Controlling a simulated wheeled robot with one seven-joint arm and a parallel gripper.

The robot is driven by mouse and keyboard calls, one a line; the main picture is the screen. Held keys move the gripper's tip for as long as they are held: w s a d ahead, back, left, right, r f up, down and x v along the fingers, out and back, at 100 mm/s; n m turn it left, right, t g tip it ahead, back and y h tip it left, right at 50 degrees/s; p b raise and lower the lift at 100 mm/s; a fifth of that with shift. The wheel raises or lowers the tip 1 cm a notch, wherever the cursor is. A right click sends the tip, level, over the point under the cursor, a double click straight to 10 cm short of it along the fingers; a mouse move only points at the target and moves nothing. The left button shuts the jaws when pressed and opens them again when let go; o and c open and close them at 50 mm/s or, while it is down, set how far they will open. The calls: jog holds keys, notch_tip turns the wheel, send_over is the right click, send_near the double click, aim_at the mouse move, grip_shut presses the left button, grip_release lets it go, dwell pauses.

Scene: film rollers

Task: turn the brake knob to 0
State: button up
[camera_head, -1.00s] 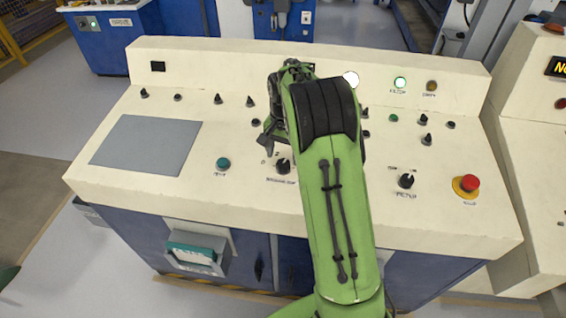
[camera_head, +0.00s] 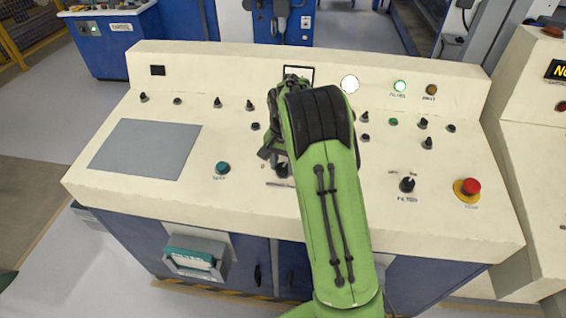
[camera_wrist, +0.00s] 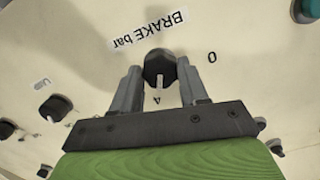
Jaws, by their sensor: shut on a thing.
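The brake knob (camera_wrist: 160,68) is a round black knob with a white pointer mark, beside the print "BRAKE bar" in the wrist view. Its mark points toward the printed 4, at the gripper side. The printed 0 (camera_wrist: 212,57) is to the right of the knob. My gripper (camera_wrist: 159,76) has one grey finger on each side of the knob and is shut on it. In the head view, the brake knob (camera_head: 282,171) shows partly beneath my gripper (camera_head: 270,156), and my green arm hides part of the panel behind it.
The cream sloped console (camera_head: 240,195) holds several small black knobs and switches. A green button (camera_head: 222,168) is to the left, a filter knob (camera_head: 407,184) to the right, and a red emergency button (camera_head: 470,186) farther right. A flat grey plate (camera_head: 146,149) lies at left.

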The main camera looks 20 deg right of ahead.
jog(key=shift+n, duration=0.3)
jog(key=n+p, duration=0.1)
jog(key=n, duration=0.3)
jog(key=shift+p, duration=0.3)
jog(key=n+h+p, duration=0.1)
jog(key=n, duration=0.4)
jog(key=shift+n, duration=0.4)
jog(key=n, duration=0.4)
jog(key=shift+a+n, duration=0.1)
jog(key=shift+n, duration=0.2)
jog(key=n, duration=0.4)
jog(key=shift+n+h, duration=0.4)
jog(key=o, duration=1.1)
jog(key=shift+c, duration=0.2)
